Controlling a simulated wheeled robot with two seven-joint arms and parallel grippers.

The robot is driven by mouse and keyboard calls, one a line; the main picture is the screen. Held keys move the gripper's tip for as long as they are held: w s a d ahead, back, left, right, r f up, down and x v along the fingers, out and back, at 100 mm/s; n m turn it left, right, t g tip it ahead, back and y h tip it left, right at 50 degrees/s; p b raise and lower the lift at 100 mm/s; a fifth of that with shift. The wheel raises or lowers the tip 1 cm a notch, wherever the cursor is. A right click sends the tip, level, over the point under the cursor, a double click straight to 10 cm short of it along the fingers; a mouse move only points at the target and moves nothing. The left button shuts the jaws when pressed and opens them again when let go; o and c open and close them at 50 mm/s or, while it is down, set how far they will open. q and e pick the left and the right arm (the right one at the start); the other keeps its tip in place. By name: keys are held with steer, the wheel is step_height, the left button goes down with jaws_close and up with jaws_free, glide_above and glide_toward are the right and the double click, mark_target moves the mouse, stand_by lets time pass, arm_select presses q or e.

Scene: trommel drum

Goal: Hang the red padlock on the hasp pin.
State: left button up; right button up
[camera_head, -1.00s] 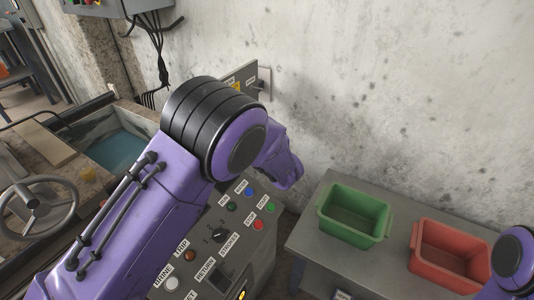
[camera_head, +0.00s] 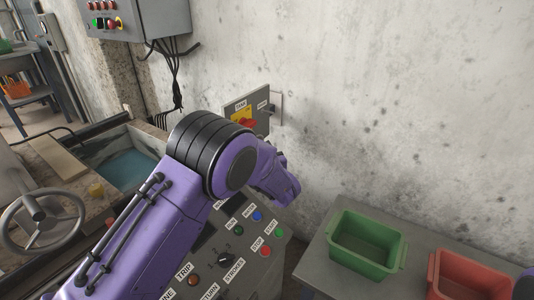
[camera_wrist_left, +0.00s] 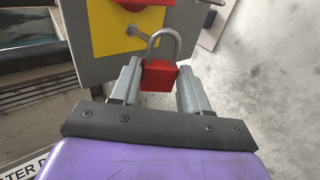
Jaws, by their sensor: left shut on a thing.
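The red padlock (camera_wrist_left: 160,76) with its grey shackle (camera_wrist_left: 165,42) upright sits between the fingers of my left gripper (camera_wrist_left: 158,88) in the left wrist view. The gripper is shut on its body. A short grey pin (camera_wrist_left: 138,32) stands out from the yellow plate, just left of the shackle. I cannot tell whether they touch; the shackle does not clearly go around it. Another metal rod (camera_wrist_left: 207,2) shows at the upper right. In the head view my arm hides the padlock and left fingers. My right gripper is out of view.
The switch panel (camera_head: 262,97) with a red handle (camera_head: 247,123) is on the wall. A sloped button console (camera_head: 240,244) lies below my left arm. A green bin (camera_head: 366,246) and a red bin (camera_head: 470,275) stand on a grey table (camera_head: 327,262) at the right.

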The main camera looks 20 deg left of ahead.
arm_select(q)
steer(key=shift+w+a, duration=0.15)
steer(key=shift+a, duration=1.1)
steer(key=shift+w+a+f+b, duration=0.15)
steer(key=shift+a+f+b, duration=0.3)
steer(key=shift+a+b, duration=0.25)
steer(key=o, duration=1.2)
steer(key=shift+a, duration=0.15)
